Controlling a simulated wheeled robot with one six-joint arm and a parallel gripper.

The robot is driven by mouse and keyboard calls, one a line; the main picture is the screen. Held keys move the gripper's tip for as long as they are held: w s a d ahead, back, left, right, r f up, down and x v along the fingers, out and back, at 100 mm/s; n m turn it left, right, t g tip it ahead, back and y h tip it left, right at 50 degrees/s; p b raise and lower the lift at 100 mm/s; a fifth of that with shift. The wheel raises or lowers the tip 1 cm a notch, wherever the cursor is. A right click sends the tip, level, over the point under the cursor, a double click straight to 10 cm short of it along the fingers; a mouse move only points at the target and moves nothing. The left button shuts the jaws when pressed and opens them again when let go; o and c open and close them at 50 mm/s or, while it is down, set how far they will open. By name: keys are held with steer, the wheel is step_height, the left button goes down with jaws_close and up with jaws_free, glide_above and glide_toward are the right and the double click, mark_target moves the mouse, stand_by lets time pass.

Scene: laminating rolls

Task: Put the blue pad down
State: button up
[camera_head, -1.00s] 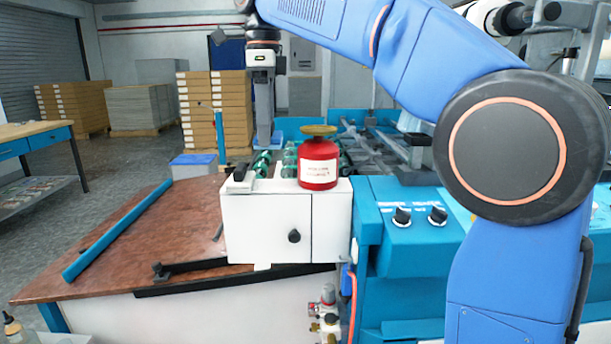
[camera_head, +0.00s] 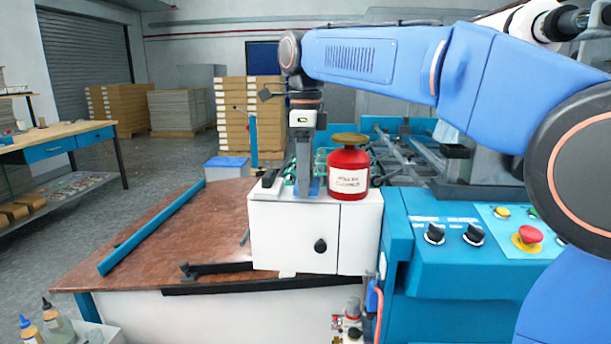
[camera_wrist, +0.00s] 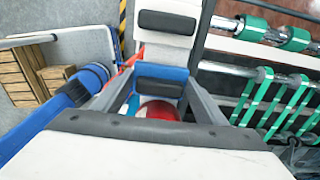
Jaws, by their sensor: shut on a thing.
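My gripper (camera_head: 304,184) points down over the top of the white cabinet, just left of the red can. In the wrist view the blue pad (camera_wrist: 176,73), with a black patch on it, sits between the two grey fingers, and my gripper (camera_wrist: 160,92) is shut on it. In the head view a bit of blue, likely the pad (camera_head: 315,187), shows at the fingertips, close to the cabinet top. I cannot tell whether the pad touches that top.
The red can (camera_head: 349,173) stands on the white cabinet (camera_head: 279,235), very near my gripper. A black piece (camera_head: 267,180) lies at the cabinet's left edge. Green-banded rollers (camera_wrist: 270,95) lie beside it. The brown tabletop (camera_head: 165,250) holds a blue bar (camera_head: 150,229).

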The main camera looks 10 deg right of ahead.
steer(key=shift+f, duration=0.1)
steer(key=o, duration=1.2)
steer(key=shift+c, duration=0.2)
step_height(320, 180, up, 12)
